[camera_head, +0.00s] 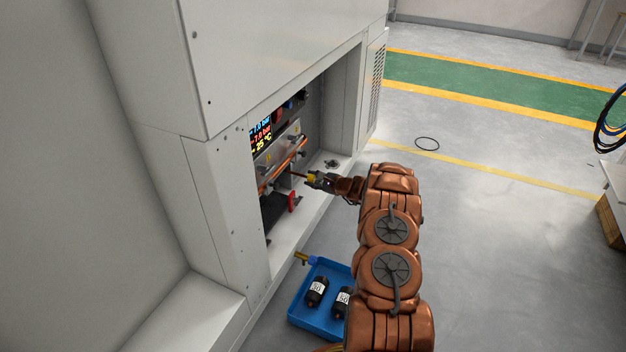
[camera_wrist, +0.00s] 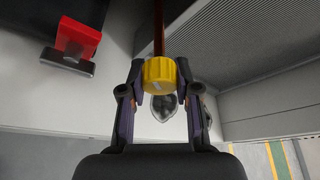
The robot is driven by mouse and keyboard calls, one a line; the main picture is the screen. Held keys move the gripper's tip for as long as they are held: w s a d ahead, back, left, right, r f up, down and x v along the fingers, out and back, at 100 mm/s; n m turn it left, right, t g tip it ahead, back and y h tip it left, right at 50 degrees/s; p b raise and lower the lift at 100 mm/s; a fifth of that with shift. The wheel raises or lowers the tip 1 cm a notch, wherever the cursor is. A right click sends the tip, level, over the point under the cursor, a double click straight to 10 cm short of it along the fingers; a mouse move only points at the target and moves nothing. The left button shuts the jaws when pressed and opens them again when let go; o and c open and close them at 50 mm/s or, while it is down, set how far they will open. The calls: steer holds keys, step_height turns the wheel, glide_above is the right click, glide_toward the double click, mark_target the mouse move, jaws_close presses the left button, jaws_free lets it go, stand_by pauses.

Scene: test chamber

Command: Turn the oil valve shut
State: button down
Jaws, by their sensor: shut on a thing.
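A yellow ribbed knob (camera_wrist: 160,74) on a thin copper-coloured pipe or stem (camera_wrist: 158,28) sits between my gripper's fingers (camera_wrist: 160,92) in the wrist view. My gripper is shut on this knob, with one finger on each side. In the head view my gripper (camera_head: 318,180) reaches into the open bay of the grey cabinet, and the yellow knob (camera_head: 311,178) shows small at its tips. A white mark shows on the knob's face in the wrist view. A red handle (camera_wrist: 77,40) is at the upper left there, apart from my gripper; it also shows in the head view (camera_head: 292,201).
The cabinet (camera_head: 285,50) has a lit display (camera_head: 261,136) inside its bay. A blue tray (camera_head: 302,312) on the floor holds black canisters (camera_head: 317,290), with a yellow-ended part (camera_head: 302,258) at its rim. The grey floor (camera_head: 480,250) to the right is largely clear.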

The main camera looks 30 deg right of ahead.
steer(key=shift+r+p, duration=0.1)
steer(key=shift+p, duration=0.35)
steer(key=shift+m+g+y+p, duration=0.3)
steer(key=shift+m+p, duration=0.4)
steer(key=shift+p, duration=0.4)
steer(key=shift+m+g+y+p, duration=0.4)
steer(key=shift+m+g+y, duration=0.2)
steer(key=shift+m, duration=0.5)
steer(key=m+y+b, duration=0.1)
steer(key=b, duration=0.1)
steer(key=m+g+b, duration=0.1)
steer(key=m, duration=0.1)
steer(key=shift+a+f+y+b, duration=0.1)
steer(key=shift+f+y+b, duration=0.3)
steer(key=shift+r+m+y+b, duration=0.15)
steer(key=shift+m+y+b, duration=0.25)
steer(key=shift+b, duration=0.55)
steer(key=shift+r+g, duration=0.2)
steer(key=shift+g, duration=0.1)
steer(key=c, duration=0.8)
jaws_free()
steer(key=shift+f, duration=0.1)
